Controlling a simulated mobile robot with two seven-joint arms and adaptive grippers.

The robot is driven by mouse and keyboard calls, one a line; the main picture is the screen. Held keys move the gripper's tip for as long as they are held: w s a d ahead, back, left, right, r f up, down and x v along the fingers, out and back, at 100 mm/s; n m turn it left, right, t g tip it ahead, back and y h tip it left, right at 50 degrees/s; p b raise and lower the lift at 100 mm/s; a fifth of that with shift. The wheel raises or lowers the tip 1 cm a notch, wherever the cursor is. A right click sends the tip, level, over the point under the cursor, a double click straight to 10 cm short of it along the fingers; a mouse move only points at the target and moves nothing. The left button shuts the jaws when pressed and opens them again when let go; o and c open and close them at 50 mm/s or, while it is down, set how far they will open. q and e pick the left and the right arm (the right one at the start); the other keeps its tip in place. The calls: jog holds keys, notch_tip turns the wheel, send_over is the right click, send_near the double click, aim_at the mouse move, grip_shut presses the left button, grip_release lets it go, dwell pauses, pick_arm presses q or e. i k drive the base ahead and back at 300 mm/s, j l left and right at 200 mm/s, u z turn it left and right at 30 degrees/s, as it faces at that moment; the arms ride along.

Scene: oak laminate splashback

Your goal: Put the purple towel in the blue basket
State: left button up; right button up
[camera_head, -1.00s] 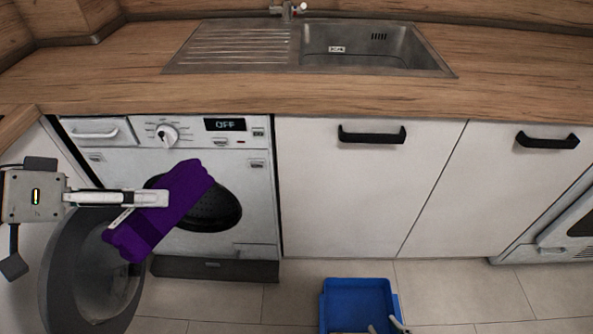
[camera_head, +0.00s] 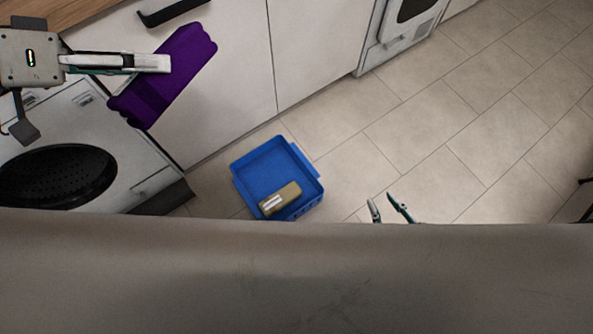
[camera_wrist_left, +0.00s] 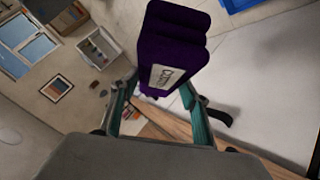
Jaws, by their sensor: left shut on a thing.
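The purple towel (camera_head: 170,75) is a folded bundle held up in the air at the upper left. My left gripper (camera_head: 152,63) is shut on it, and the left wrist view shows the towel (camera_wrist_left: 172,50) between the fingers, with a white label on it. The blue basket (camera_head: 262,172) stands on the floor below and to the right of the towel, apart from it. A khaki folded item with a pale label (camera_head: 281,199) lies in the basket's near part. My right gripper (camera_head: 390,208) shows only its fingertips, spread apart and empty, to the right of the basket.
The washing machine (camera_head: 110,135) stands at left, with its dark drum opening showing. White cabinets (camera_head: 235,90) line the back, and an oven (camera_head: 400,28) is at the top. The tiled floor (camera_head: 440,130) right of the basket is clear.

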aim_at(269, 173)
jog(key=j+z, duration=0.1)
jog(key=z, duration=0.35)
jog(key=k+z, duration=0.1)
jog(key=z, duration=0.35)
jog(key=k+z, duration=0.1)
jog(key=z, duration=0.35)
jog(key=k+j, duration=0.4)
jog(key=i+j+u, duration=0.2)
jog(key=u, duration=0.15)
jog(key=i, duration=0.2)
